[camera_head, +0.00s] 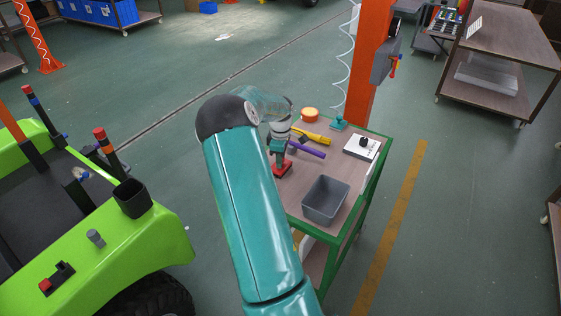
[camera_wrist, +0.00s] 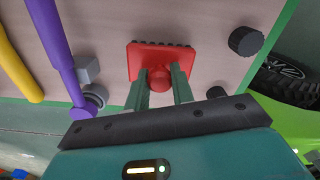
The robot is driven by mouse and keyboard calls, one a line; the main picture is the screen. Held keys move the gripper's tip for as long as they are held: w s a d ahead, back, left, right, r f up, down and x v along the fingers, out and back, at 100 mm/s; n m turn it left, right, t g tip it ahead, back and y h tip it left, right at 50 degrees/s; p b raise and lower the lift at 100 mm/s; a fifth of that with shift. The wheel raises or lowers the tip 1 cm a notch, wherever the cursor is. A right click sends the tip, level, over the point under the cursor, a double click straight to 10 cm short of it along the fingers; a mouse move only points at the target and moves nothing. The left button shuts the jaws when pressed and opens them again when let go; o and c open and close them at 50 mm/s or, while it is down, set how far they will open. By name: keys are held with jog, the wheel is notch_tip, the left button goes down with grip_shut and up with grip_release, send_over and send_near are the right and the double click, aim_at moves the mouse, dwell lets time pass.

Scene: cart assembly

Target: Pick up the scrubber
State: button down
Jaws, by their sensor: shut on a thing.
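The scrubber is a red block with dark bristles along one edge and a round red knob. It shows in the wrist view (camera_wrist: 160,58) between my gripper's fingers (camera_wrist: 161,82), which are shut on the knob. In the head view the red scrubber (camera_head: 282,170) is at the left side of the cart top, just below my gripper (camera_head: 278,150). My arm hides part of the cart near it. I cannot tell whether the scrubber touches the cart top.
The green-framed cart (camera_head: 357,205) also holds a purple hammer (camera_head: 308,150), a yellow tool (camera_head: 312,136), an orange round thing (camera_head: 310,114), a white box (camera_head: 361,147) and a grey bin (camera_head: 325,199). An orange post (camera_head: 369,65) stands behind. A green vehicle (camera_head: 130,240) is at left.

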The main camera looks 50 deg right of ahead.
notch_tip(320, 180, up, 2)
jog(key=shift+r, duration=0.15)
jog(key=s+a+r, duration=0.8)
jog(key=a+r, duration=0.2)
jog(key=a, duration=0.1)
jog(key=shift+s, duration=0.4)
jog(key=c, duration=2)
grip_release()
jog(key=shift+w, duration=0.1)
jog(key=shift+c, duration=0.3)
